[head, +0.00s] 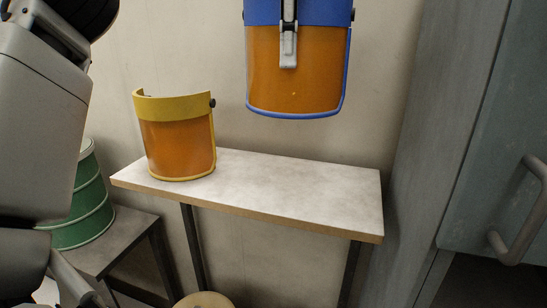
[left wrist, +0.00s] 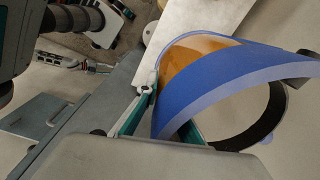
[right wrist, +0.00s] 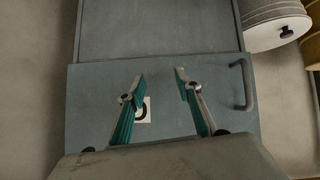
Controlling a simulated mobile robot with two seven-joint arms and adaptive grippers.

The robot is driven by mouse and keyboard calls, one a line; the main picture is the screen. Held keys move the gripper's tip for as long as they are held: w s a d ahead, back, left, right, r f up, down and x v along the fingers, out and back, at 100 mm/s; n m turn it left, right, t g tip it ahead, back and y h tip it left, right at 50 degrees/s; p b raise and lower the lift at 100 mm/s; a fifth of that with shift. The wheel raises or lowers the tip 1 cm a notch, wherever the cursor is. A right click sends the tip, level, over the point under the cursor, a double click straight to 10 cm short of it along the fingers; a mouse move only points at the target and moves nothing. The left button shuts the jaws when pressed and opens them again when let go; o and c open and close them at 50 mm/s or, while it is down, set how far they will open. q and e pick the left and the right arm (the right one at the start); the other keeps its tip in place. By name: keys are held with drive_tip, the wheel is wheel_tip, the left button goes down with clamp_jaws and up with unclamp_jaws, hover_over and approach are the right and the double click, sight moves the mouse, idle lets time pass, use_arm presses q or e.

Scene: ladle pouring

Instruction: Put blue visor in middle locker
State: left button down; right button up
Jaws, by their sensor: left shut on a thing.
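The blue visor (head: 296,75) has a blue band and rim with an orange shield. It hangs in the air above the right part of the white shelf in the head view. My left gripper (head: 288,48) is shut on the blue band; only a finger shows there. The left wrist view shows the blue visor (left wrist: 235,85) with its edge between the fingers. Grey lockers (head: 490,130) stand at the right in the head view. In the right wrist view, my right gripper (right wrist: 160,80) is open and empty over a grey locker door (right wrist: 90,100) with a label and a handle.
A yellow visor (head: 178,138) with an orange shield stands on the left half of the white shelf (head: 290,185). A green drum (head: 82,210) is on a lower table at left. A locker handle (head: 520,210) sticks out at right. The shelf's right half is bare.

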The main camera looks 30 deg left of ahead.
sight(285, 118)
use_arm(q)
wheel_tip(285, 118, down, 14)
drive_tip(key=shift+a+r+b, duration=0.15)
drive_tip(key=shift+r+b, duration=0.1)
drive_tip(key=shift+b, duration=0.25)
wheel_tip(285, 118, down, 4)
drive_tip(key=shift+f, duration=0.1)
use_arm(e)
drive_tip(key=shift+w+a+r, duration=0.3)
drive_tip(key=shift+w+a, duration=0.15)
drive_tip(key=shift+a, duration=0.15)
use_arm(q)
drive_tip(key=shift+f+b, duration=0.15)
drive_tip(key=shift+b, duration=0.2)
drive_tip(key=c, duration=2.2)
unclamp_jaws()
use_arm(e)
drive_tip(key=shift+a, duration=0.15)
